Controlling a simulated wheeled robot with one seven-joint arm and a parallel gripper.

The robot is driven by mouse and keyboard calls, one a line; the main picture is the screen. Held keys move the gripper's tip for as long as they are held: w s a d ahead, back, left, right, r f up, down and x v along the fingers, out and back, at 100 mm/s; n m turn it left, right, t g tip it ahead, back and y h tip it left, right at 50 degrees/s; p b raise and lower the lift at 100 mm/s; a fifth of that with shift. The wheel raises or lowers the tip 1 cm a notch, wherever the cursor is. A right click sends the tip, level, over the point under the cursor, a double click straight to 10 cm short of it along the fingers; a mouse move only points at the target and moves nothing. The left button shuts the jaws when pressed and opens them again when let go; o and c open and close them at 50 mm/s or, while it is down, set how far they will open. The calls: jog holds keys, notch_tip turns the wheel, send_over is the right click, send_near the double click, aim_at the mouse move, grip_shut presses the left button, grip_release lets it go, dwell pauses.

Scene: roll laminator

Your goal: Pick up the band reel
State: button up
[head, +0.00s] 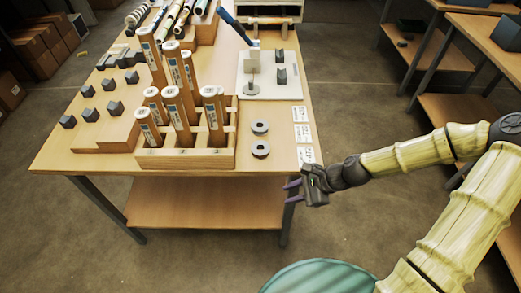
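Two small dark ring-shaped reels lie flat on the wooden table near its front right: a far reel (260,127) and a near reel (261,149). Either could be the band reel; I cannot tell which from this view. My gripper (290,191) is just off the table's front right corner, to the right of and nearer than the near reel. Its two purplish fingers point left and stand apart, with nothing seen between them. It touches neither reel.
A wooden rack (190,158) with several upright tubes stands left of the reels. White labels (302,133) lie along the right edge of the table (300,70). A white board (285,88) with a blue-handled device is behind the reels. Dark blocks (90,115) sit at left.

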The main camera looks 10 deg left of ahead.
jog(key=s+d+r+n+t+h, duration=0.3)
jog(key=d+r+n+h, duration=0.5)
jog(key=d+r+n, duration=0.5)
jog(key=s+d+r, duration=0.1)
jog(key=d, duration=0.2)
jog(key=shift+d+h, duration=0.15)
jog(key=shift+h, duration=0.25)
